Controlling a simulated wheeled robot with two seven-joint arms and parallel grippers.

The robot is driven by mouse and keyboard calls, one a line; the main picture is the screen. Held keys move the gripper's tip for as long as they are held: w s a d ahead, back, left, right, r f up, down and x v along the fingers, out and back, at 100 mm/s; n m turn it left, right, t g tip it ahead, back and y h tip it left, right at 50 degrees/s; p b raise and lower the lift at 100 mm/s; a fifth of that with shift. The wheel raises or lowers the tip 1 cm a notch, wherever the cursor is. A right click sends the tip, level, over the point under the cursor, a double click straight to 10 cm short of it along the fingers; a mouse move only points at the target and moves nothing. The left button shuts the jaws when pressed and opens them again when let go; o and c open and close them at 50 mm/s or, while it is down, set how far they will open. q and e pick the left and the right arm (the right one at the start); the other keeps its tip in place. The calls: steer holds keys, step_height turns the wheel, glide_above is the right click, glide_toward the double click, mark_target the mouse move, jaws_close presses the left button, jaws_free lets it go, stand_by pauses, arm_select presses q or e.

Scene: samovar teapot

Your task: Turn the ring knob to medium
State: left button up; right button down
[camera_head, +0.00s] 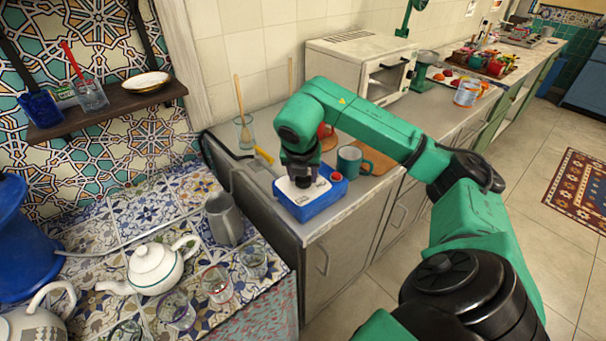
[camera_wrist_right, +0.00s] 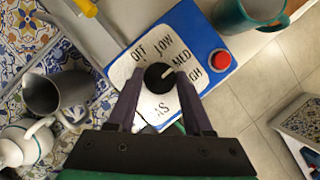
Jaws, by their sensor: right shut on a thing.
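The blue control box (camera_head: 312,205) with a white top plate sits on the counter at its near corner. In the right wrist view, the box (camera_wrist_right: 207,38) carries the labels OFF, LOW, MED, HIGH and one partly covered label ending in AS. The round black knob (camera_wrist_right: 157,78) has a pale pointer line that aims up and right, roughly at MED; I cannot tell exactly. My right gripper (camera_head: 300,180) comes down from above onto the knob, and its fingers (camera_wrist_right: 160,82) are shut on it from both sides. My left gripper is out of view.
A red button (camera_wrist_right: 221,60) is on the box beside the labels. A teal mug (camera_head: 350,161) stands close to the box. A grey metal jug (camera_head: 222,218), a white teapot (camera_head: 154,267) and several glasses stand on the tiled surface to the left.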

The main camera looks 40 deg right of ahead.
steer(key=shift+c, duration=1.5)
jaws_free()
steer(key=v, duration=0.6)
steer(key=shift+w, duration=0.1)
steer(key=p+v, duration=0.4)
steer(key=v, duration=0.4)
steer(key=shift+r+p, duration=0.3)
